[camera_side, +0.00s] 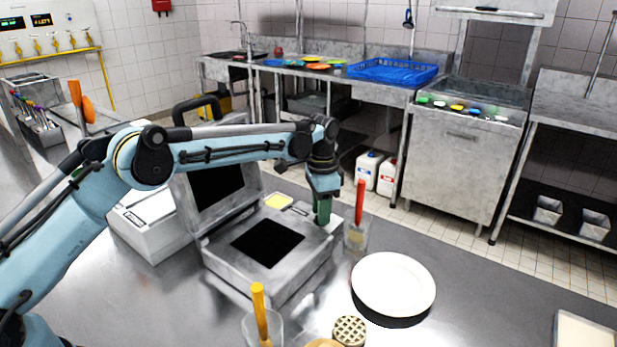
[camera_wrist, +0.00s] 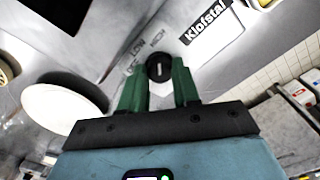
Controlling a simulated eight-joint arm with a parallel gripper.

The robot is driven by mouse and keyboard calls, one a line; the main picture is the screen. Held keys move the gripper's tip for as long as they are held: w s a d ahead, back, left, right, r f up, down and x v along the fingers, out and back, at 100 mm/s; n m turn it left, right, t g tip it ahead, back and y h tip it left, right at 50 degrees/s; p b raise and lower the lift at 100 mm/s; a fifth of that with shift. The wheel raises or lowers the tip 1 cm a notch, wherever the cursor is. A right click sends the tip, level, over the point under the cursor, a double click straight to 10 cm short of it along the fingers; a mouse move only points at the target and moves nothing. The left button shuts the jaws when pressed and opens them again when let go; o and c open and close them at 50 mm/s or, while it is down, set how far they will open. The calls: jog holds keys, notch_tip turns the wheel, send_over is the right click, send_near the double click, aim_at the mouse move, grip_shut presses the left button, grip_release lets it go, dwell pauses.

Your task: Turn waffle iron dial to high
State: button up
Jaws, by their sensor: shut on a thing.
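The waffle iron (camera_side: 222,262) stands on the steel counter with its lid (camera_side: 180,200) raised and its dark cooking plate exposed. Its black round dial (camera_wrist: 160,68) shows in the wrist view, with a short white mark on its face. The words LOW and HIGH are printed on the panel beside it, and a Klofstal label is to the upper right. My gripper (camera_wrist: 159,88) has its green fingers on either side of the dial, shut on it. In the side view my gripper (camera_side: 323,210) points down at the iron's right edge, and the dial is hidden there.
A glass jar (camera_side: 356,240) with a red-handled tool stands close right of my gripper. A white plate (camera_side: 393,283) lies on the counter in front.

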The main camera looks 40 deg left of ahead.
jog(key=shift+m, duration=1.6)
jog(key=o, duration=1)
jog(key=shift+o, duration=0.2)
notch_tip(320, 180, up, 12)
jog(key=shift+r, duration=0.1)
